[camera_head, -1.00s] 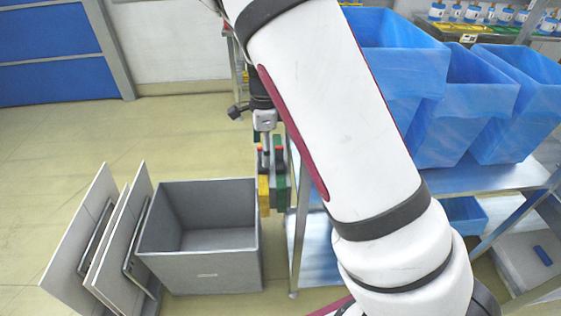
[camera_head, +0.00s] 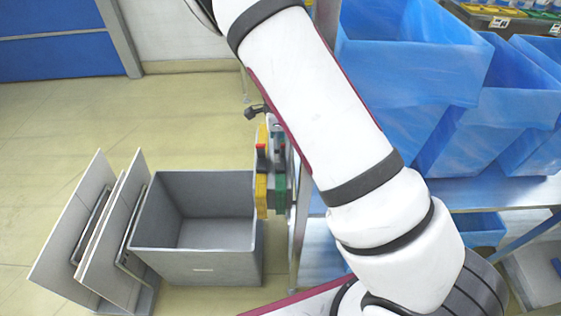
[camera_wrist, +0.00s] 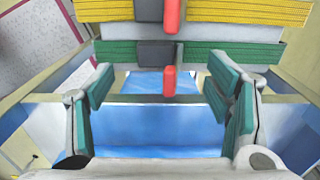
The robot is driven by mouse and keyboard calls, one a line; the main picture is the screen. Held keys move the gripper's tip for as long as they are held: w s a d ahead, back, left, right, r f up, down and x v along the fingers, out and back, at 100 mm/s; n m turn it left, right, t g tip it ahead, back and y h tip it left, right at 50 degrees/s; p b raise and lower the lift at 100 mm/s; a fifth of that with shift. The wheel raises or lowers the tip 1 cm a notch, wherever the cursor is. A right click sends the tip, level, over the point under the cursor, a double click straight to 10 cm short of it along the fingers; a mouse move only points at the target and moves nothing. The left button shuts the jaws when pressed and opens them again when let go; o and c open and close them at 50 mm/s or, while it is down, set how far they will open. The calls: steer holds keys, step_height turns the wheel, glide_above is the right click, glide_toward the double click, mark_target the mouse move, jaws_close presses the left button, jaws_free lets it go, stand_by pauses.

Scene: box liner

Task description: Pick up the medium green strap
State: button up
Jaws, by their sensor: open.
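A green strap (camera_wrist: 220,52) runs across the upper wrist view, with a dark buckle and red lever at its middle. In the head view, a green strap (camera_head: 280,192) hangs beside the shelf post, right of a yellow strap (camera_head: 261,192). A yellow strap also shows above the green one in the wrist view (camera_wrist: 225,12). My gripper (camera_wrist: 163,88) is open and empty, its two green-padded fingers wide apart below the green strap in the picture. In the head view my arm largely hides the gripper. The strap's size cannot be judged for certain.
An open grey box (camera_head: 200,262) stands on the floor left of the straps, with upright panels (camera_head: 95,225) beside it. Blue bins (camera_head: 410,55) fill the metal shelf (camera_head: 500,192) at right. Blue surfaces (camera_wrist: 160,125) lie behind the fingers.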

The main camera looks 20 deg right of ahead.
mark_target(280, 164)
steer(key=shift+s+f, duration=0.1)
steer(key=shift+f, duration=3.5)
steer(key=c, duration=1.3)
